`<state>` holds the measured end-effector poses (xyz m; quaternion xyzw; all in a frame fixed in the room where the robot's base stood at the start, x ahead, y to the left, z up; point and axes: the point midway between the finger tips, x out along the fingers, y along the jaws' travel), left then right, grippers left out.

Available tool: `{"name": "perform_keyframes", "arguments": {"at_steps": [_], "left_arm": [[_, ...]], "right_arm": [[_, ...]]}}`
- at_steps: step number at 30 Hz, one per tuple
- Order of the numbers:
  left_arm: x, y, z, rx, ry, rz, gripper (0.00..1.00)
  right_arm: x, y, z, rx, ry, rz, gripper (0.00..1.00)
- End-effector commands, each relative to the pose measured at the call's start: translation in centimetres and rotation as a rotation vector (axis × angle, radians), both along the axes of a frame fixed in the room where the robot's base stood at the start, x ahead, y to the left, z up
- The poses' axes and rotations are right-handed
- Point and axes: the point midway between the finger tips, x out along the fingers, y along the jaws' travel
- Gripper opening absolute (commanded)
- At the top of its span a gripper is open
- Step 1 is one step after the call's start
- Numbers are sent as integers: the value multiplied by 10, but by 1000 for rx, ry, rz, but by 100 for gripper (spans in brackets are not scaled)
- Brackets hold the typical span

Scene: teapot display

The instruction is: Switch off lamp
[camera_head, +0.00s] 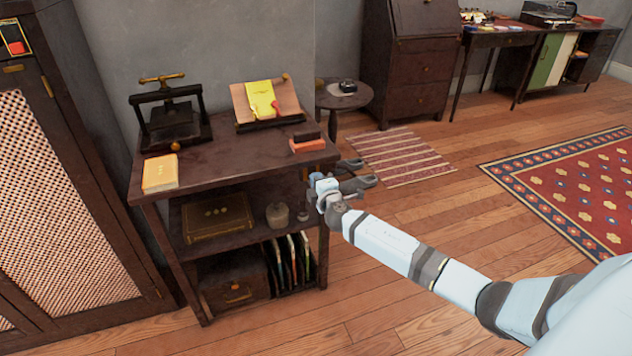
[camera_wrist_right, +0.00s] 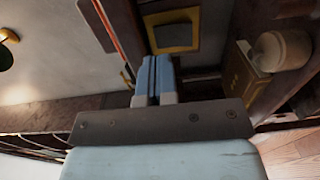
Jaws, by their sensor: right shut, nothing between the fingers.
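No lamp that I can clearly identify shows in the head view. In the right wrist view, a dark green rounded thing with a brass-coloured rim (camera_wrist_right: 7,54) is cut off at the left edge; it may be part of a lamp, but I cannot tell. No switch can be made out. My right gripper (camera_head: 322,186) is beside the right end of the dark shelf unit, below its top. In the wrist view, its two blue fingers (camera_wrist_right: 155,62) are together with nothing between them. My left gripper is not in view.
The shelf unit (camera_head: 235,160) carries a book press (camera_head: 170,118), a yellow book (camera_head: 160,173) and a bookstand (camera_head: 268,102). A tall cabinet (camera_head: 50,180) is at left. A round table (camera_head: 330,100) stands behind. Open floor lies right.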

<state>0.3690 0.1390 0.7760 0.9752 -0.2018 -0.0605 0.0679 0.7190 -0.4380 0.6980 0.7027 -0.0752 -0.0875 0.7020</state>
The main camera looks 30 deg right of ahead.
Motion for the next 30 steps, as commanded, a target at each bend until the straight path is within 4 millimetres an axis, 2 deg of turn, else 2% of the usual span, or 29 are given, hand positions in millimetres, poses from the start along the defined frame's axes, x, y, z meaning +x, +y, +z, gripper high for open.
{"name": "perform_keyframes", "arguments": {"at_steps": [1, 2, 4, 9, 15, 20, 30], "left_arm": [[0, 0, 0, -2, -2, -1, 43], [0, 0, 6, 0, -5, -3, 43], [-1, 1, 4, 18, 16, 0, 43], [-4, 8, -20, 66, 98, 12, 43], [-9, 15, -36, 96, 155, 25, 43], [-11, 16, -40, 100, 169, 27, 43], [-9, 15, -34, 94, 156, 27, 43]], "right_arm": [[0, 0, -1, 1, 2, 2, 0], [-11, 3, 0, 2, 5, 4, 0], [-29, 7, 3, 2, 5, 3, 0], [-66, 16, 4, 2, 6, 3, 0], [-92, 22, 5, 1, 6, 3, 0], [-98, 24, 6, 1, 4, 3, 0], [-98, 24, 6, 1, 5, 3, 0]]}}
